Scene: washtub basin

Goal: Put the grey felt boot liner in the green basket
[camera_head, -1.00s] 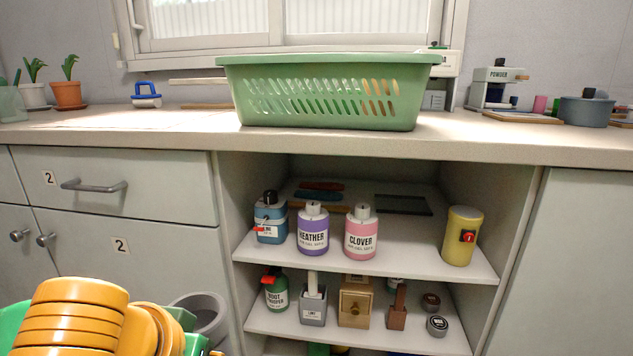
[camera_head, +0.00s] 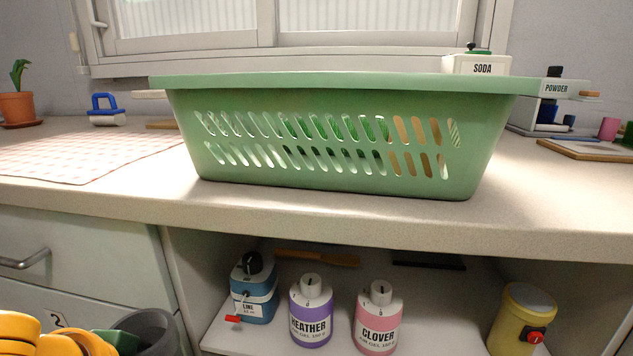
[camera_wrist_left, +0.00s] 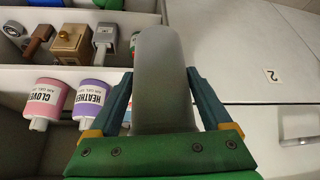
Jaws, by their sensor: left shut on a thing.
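The green basket (camera_head: 330,138) stands upright on the countertop in front of the window. It has slotted sides, and tan and green shapes show through the slots. My left gripper (camera_wrist_left: 159,78) is shut on the grey felt boot liner (camera_wrist_left: 160,55), which lies between its two fingers in the left wrist view. In the head view the liner (camera_head: 148,328) shows as a grey, open-topped tube at the lower left. It is below counter height and left of the basket. Most of the left gripper is cut off there by the frame edge. My right gripper is in neither view.
The counter's front edge (camera_head: 330,218) lies between the liner and the basket. A checked cloth (camera_head: 85,155) lies left of the basket. Purple (camera_head: 311,315) and pink (camera_head: 379,320) bottles, a blue can (camera_head: 254,288) and a yellow canister (camera_head: 520,318) stand on the shelf below.

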